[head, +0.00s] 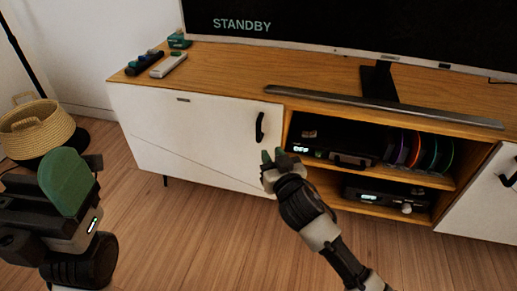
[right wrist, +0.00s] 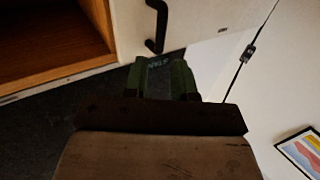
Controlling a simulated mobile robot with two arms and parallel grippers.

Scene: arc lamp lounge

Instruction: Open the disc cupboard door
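A white cupboard door (head: 190,128) with a black bar handle (head: 260,127) near its right edge closes the left part of the wooden media unit. It looks shut. The handle shows in the right wrist view (right wrist: 156,28), above the fingers and apart from them. My right gripper (head: 273,157) is just below the handle in the head view. In the right wrist view its green fingers (right wrist: 160,80) are apart with nothing between them. My left gripper (head: 66,184) is at the lower left, away from the unit. One green finger shows; its opening is hidden.
Open shelves (head: 375,180) beside the door hold dark devices and several coloured discs. Another white door (head: 485,205) is at the far right. A TV (head: 350,25), a soundbar (head: 380,104) and remotes (head: 168,65) are on top. A woven basket (head: 38,128) stands left. The floor in front is clear.

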